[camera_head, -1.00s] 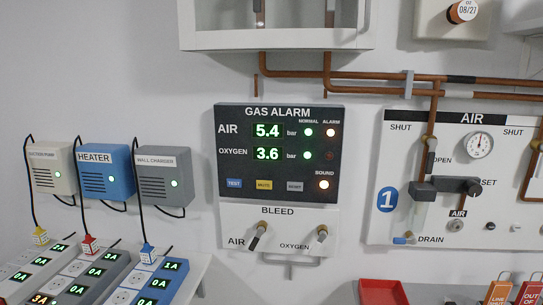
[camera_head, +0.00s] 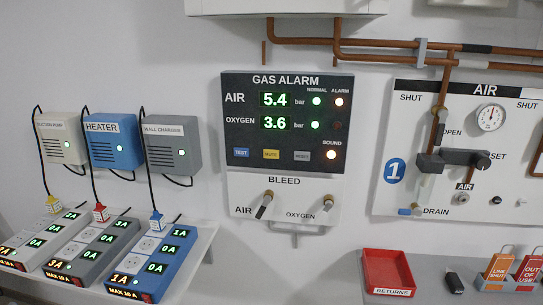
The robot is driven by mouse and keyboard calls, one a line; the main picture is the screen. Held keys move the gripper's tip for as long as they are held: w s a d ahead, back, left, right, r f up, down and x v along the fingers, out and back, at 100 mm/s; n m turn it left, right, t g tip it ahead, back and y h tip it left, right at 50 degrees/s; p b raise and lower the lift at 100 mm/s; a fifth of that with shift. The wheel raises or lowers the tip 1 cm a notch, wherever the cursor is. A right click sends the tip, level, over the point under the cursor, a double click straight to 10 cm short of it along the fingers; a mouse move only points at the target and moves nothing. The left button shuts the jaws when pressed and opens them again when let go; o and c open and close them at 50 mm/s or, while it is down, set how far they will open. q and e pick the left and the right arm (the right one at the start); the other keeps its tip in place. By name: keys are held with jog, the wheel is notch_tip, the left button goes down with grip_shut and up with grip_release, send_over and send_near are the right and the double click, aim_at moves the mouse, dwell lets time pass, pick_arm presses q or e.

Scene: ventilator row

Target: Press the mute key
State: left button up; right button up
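The gas alarm panel (camera_head: 338,120) is a dark board on the wall near the middle of the head view. Its yellow mute key (camera_head: 271,154) sits in the lower row, between the blue test key (camera_head: 241,153) and the grey reset key (camera_head: 302,156). The air display (camera_head: 275,99) reads 5.4 bar and the oxygen display (camera_head: 274,123) reads 3.6 bar. Both normal lamps are green. The air alarm lamp (camera_head: 339,102) glows reddish, the oxygen alarm lamp is dark, and the sound lamp (camera_head: 331,155) is lit. Neither gripper shows in this view.
The bleed panel (camera_head: 285,181) with two levers is just below. Left are wall-mounted power boxes and several power strips (camera_head: 150,265) on a shelf. Right is the air valve board (camera_head: 450,215). A red returns tray (camera_head: 388,256) and tag holders stand below on a grey surface.

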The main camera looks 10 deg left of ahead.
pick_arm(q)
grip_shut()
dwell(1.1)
